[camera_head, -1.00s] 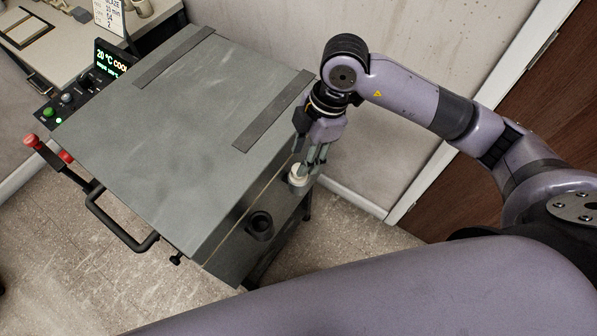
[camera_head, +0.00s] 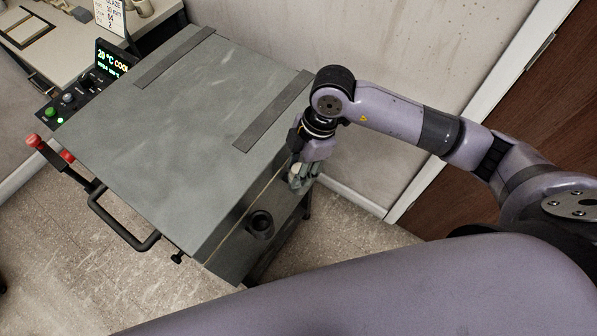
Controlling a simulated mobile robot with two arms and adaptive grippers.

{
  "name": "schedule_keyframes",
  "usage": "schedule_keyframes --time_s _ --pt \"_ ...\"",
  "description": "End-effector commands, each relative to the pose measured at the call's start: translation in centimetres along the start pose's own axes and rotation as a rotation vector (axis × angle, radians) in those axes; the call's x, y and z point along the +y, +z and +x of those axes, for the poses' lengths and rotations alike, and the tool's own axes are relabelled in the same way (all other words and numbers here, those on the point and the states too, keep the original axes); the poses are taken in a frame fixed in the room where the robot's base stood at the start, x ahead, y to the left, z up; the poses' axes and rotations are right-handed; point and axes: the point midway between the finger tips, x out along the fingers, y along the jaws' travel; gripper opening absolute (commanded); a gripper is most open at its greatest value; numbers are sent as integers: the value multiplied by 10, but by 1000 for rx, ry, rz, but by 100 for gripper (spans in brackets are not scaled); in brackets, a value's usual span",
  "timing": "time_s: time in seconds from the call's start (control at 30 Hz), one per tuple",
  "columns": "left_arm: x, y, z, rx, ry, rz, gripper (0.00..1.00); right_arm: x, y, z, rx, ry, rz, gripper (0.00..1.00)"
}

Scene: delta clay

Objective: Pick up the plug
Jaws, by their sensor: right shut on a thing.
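The plug (camera_head: 296,169) is a small pale, cream-coloured piece at the right-hand side of the grey metal kiln (camera_head: 170,130). My right gripper (camera_head: 298,178) is shut on the plug, and its fingers hide much of it. I cannot tell whether the plug is still seated in its fitting on the kiln's side. My left gripper does not show.
A dark round port (camera_head: 260,224) sticks out of the kiln's side, nearer than the plug. A black handle (camera_head: 120,225) with red knobs is at the kiln's left. A lit control panel (camera_head: 110,62) stands behind it. A brown door (camera_head: 530,130) is at the right.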

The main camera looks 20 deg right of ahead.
Motion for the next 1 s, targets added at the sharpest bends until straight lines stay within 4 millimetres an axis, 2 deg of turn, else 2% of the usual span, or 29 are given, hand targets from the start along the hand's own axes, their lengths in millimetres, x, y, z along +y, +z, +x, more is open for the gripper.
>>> schedule_keyframes --time_s 0.13,0.27,0.3,0.57,0.77,1.0 --pt "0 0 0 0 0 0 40 0 0 0 0 1 0 5" --pt "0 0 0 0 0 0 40 0 0 0 0 1 0 5" --pt "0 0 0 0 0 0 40 0 0 0 0 1 0 0" --pt "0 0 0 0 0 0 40 1 -4 -11 2 2 -1 0" --pt "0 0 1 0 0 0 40 2 -12 -43 3 6 -3 0" --pt "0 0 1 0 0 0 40 2 -29 -104 2 8 -4 0"
